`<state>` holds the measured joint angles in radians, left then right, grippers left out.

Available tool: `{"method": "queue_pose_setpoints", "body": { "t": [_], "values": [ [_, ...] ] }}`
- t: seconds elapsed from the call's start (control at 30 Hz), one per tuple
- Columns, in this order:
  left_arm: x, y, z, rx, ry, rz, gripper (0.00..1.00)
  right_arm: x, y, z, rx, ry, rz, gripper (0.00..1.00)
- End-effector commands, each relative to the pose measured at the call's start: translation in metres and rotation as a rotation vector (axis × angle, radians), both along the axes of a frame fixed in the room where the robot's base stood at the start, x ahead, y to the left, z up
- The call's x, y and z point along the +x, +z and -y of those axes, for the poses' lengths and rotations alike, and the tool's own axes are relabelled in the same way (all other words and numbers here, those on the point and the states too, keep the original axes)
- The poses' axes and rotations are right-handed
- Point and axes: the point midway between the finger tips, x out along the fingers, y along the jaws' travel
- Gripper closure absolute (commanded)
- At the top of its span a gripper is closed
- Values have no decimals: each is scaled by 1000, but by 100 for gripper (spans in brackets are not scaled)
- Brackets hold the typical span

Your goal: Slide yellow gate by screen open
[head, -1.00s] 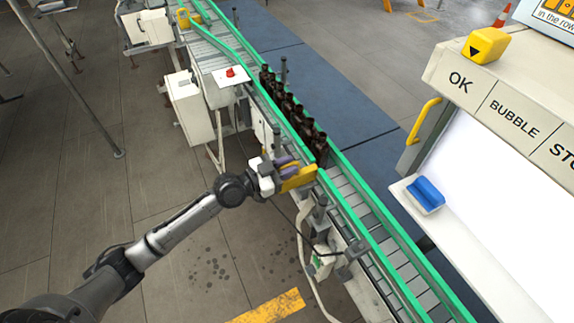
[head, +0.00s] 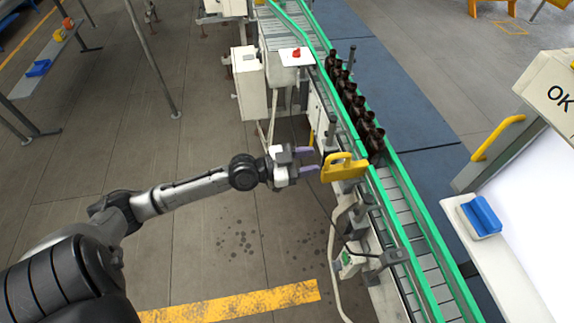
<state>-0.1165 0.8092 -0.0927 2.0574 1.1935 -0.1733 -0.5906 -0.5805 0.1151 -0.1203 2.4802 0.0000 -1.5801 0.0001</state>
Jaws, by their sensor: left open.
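The yellow gate (head: 343,168) is at the left side of the green-railed conveyor (head: 401,214), and its handle sticks out to the left of the rail. A row of several dark amber bottles (head: 355,103) stands on the belt just above the gate in the picture. My left gripper (head: 314,161) is open, with its purple fingers just left of the gate's handle. It looks empty and slightly apart from the handle. How far the gate reaches across the belt is hard to tell. My right gripper is not in view.
The white screen housing (head: 540,150) stands at the right, with a yellow handle (head: 497,138) and a blue block (head: 481,215) on its ledge. A red button (head: 296,53) sits beside the conveyor. The belt below the gate is empty.

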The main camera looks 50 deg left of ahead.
Motion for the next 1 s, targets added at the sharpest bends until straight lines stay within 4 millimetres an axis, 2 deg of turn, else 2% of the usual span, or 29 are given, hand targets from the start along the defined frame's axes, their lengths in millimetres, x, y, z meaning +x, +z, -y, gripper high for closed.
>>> {"method": "queue_pose_setpoints", "body": {
  "t": [0.03,0.2,0.4,0.63,1.0],
  "values": [
    [-10,-3,-3,5,-5,-4,58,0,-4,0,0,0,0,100],
    [-30,-2,-15,3,-3,-2,58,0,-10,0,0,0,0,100],
    [-45,-1,-24,1,0,-2,58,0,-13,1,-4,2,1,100],
    [-53,0,-27,0,-1,0,58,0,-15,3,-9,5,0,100],
    [-54,1,-28,0,-1,1,58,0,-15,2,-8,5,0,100]
  ]
}}
